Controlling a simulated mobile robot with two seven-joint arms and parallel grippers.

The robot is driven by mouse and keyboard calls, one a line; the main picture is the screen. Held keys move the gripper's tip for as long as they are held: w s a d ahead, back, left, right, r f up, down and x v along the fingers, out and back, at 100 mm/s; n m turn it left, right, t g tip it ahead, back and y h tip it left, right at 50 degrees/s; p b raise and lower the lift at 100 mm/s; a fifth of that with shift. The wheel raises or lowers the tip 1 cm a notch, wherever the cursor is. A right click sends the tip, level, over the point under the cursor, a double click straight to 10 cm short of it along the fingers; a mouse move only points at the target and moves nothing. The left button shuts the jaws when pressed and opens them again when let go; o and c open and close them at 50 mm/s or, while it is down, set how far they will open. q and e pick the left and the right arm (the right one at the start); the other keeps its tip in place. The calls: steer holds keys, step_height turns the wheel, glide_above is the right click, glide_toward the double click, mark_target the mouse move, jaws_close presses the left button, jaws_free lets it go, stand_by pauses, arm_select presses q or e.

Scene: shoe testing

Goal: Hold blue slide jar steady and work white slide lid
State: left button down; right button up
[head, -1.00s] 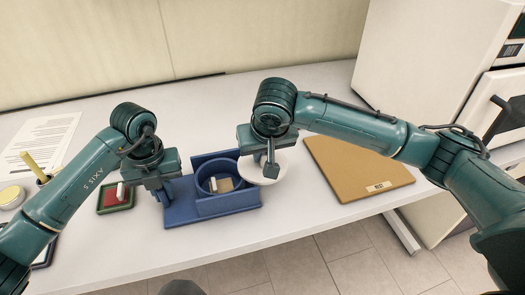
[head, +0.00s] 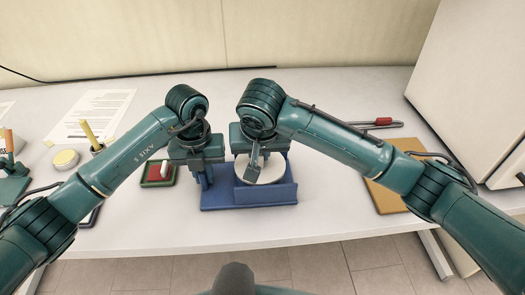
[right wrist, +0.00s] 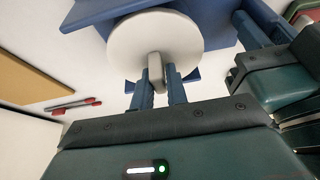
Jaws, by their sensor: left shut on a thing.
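My left gripper (head: 208,177) is shut on the blue jar's left end. My right gripper (head: 254,163) is above the lid, fingers pointing down. In the right wrist view, its blue fingers (right wrist: 160,88) stand on either side of the knob of the white lid (right wrist: 186,42); whether they grip it is unclear.
A red and green pad (head: 157,178) with a white piece on it lies left of the jar. A tan board (head: 388,196) is at the right, a red-handled tool (head: 383,121) behind it. Papers (head: 93,114) and a yellow stick (head: 87,130) are at the left. Table before the jar is clear.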

arm_select(q)
steer(key=shift+d, duration=0.2)
arm_select(e)
steer(key=o, duration=0.4)
steer(key=shift+a, duration=0.15)
steer(key=shift+o, duration=0.2)
steer(key=shift+r, duration=0.1)
arm_select(q)
steer(key=shift+a, duration=0.1)
arm_select(e)
steer(key=v, duration=1.2)
steer(key=shift+s, duration=0.1)
arm_select(q)
steer(key=c, duration=1.3)
jaws_free()
